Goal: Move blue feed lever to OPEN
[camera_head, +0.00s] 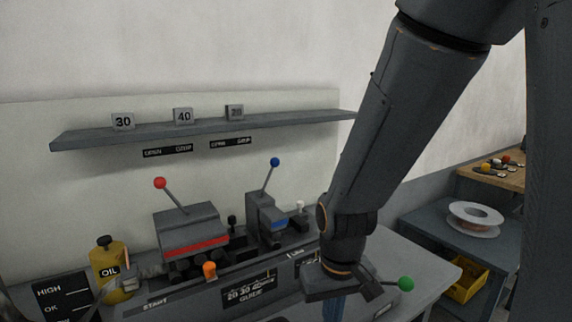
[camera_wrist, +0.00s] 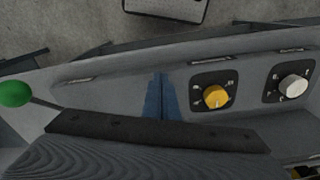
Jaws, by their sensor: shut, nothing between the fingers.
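The blue feed lever (camera_head: 275,162) has a blue ball on a thin rod. The rod leans to the upper right from a grey block with a blue stripe (camera_head: 279,224). Two black label plates (camera_head: 231,142) are on the wall behind; their small lettering is hard to read, but each seems to carry two words. My gripper (camera_head: 333,308) is below and right of the lever in the head view, low over the bench front and apart from it. Its blue fingers show together in the wrist view (camera_wrist: 160,97), pointing at the panel, shut and empty. The blue lever is not in the wrist view.
A red-ball lever (camera_head: 160,183) stands left of the blue one. A green-ball lever (camera_head: 406,284) sits close right of my gripper. In the wrist view, a yellow dial (camera_wrist: 215,96) and white dial (camera_wrist: 293,88) are on the panel. An oil bottle (camera_head: 110,275) stands left.

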